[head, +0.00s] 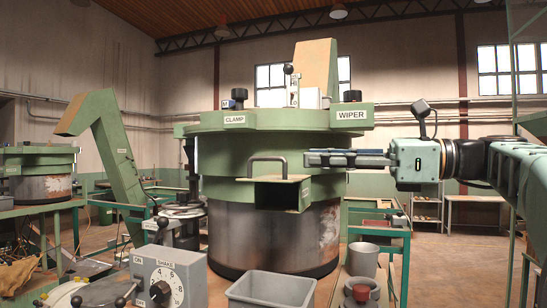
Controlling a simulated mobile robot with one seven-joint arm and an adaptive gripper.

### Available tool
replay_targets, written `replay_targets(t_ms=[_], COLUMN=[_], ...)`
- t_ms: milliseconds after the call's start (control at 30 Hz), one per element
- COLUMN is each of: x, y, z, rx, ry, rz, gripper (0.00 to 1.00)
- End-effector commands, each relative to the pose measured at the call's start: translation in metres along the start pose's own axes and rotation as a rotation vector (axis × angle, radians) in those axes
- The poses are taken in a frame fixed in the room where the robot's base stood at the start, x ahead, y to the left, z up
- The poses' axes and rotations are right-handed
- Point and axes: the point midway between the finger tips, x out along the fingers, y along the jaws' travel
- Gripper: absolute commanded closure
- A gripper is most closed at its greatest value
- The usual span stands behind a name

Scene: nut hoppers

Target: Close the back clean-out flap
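A large green-and-metal hopper (225,170) stands in the middle of the head view. On its near side is a dark rectangular opening (278,196) in a green housing. A tan-edged green flap (272,180) juts out along the top of this opening, so it appears raised. A dark bar handle (266,160) stands just above the flap. I cannot tell whether this is the back flap. My gripper (308,158) reaches in from the right, its fingers pointing left, just right of the handle and above the flap. It seems empty. Seen side-on, its finger gap cannot be judged.
A grey bin (271,289), a bucket (363,260) and a red-topped pot (360,294) stand in front. A SHAKE dial box (168,281) is at lower left. The WIPER (351,114) and CLAMP (234,120) labels mark the hopper rim above my gripper. A green chute (118,165) rises at left.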

Motion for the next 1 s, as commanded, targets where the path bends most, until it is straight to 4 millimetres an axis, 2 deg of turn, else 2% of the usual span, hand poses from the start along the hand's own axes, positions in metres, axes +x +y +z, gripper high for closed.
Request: replay_targets(t_ms=[300, 500, 667, 900, 1000], x=[0.06, 0.086, 0.094, 0.095, 0.095], y=[0.0, 0.0, 0.0, -0.001, -0.001], z=[0.0, 0.0, -0.001, -0.001, -0.001], rx=[0.0, -0.002, -0.002, -0.002, -0.002], ry=[0.002, 0.002, 0.002, 0.003, 0.003], rz=[0.002, 0.0, -0.002, -0.003, -0.003], gripper=[0.76, 0.76, 0.76, 0.76, 0.85])
